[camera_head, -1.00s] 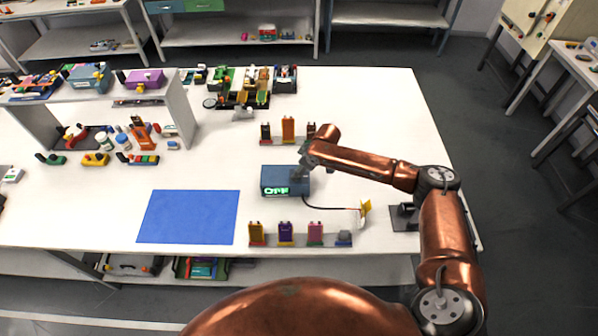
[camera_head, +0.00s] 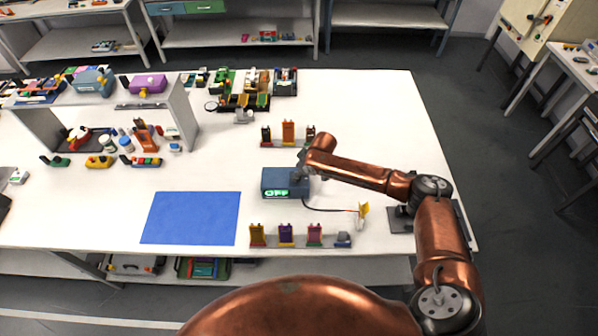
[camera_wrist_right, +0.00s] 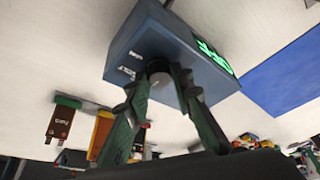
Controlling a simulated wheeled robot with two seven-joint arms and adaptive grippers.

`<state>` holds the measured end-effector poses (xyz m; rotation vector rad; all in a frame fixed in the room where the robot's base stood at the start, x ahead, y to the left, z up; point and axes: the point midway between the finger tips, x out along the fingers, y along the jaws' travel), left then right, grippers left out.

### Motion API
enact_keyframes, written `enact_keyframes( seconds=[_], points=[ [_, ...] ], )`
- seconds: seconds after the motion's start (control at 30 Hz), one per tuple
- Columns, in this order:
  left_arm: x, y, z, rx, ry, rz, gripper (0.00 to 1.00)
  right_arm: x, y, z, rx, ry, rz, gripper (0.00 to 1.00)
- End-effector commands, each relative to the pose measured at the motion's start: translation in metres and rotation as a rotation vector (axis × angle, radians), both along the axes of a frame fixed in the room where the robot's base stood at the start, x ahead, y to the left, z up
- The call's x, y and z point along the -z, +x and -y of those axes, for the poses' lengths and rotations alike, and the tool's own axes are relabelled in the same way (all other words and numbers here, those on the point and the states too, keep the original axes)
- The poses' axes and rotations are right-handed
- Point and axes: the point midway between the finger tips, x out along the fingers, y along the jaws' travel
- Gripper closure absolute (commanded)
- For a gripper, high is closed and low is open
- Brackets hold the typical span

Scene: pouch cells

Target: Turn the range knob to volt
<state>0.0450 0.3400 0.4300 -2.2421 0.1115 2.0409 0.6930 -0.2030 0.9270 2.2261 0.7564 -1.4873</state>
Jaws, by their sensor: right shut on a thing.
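The blue-grey meter box (camera_head: 287,182) stands on the white table, and its green display reads OFF. In the right wrist view the box (camera_wrist_right: 165,45) shows a face with white labels and the range knob (camera_wrist_right: 158,72). My right gripper (camera_head: 302,172) is at the right side of the box. In the wrist view the two dark fingers of my right gripper (camera_wrist_right: 160,80) are closed around the knob, one on each side. The knob is partly hidden by the fingers. My left gripper is not in view.
A blue mat (camera_head: 190,218) lies to the left of the box. A row of pouch cells (camera_head: 286,235) stands in front and another (camera_head: 288,132) behind. A cable runs right from the box to a small yellow-and-white piece (camera_head: 362,213).

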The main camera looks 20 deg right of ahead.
Motion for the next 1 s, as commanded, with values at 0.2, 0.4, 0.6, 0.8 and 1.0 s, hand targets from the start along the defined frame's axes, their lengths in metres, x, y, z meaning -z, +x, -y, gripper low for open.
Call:
enact_keyframes(
  seconds=[0.2,0.4,0.6,0.8,1.0],
  points=[
    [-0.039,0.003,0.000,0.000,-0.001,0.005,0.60,-0.005,-0.002,-0.003,0.181,0.003,-0.004,1.00],
    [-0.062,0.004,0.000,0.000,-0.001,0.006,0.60,-0.004,-0.003,-0.004,0.348,0.003,-0.003,1.00],
    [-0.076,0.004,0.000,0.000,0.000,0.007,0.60,-0.003,-0.002,-0.004,0.483,0.001,-0.002,1.00],
    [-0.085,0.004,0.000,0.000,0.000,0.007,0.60,-0.001,-0.002,-0.004,0.572,0.001,-0.002,1.00],
    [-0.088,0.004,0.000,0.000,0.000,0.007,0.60,-0.001,-0.001,-0.003,0.614,0.001,-0.001,1.00]
  ],
)
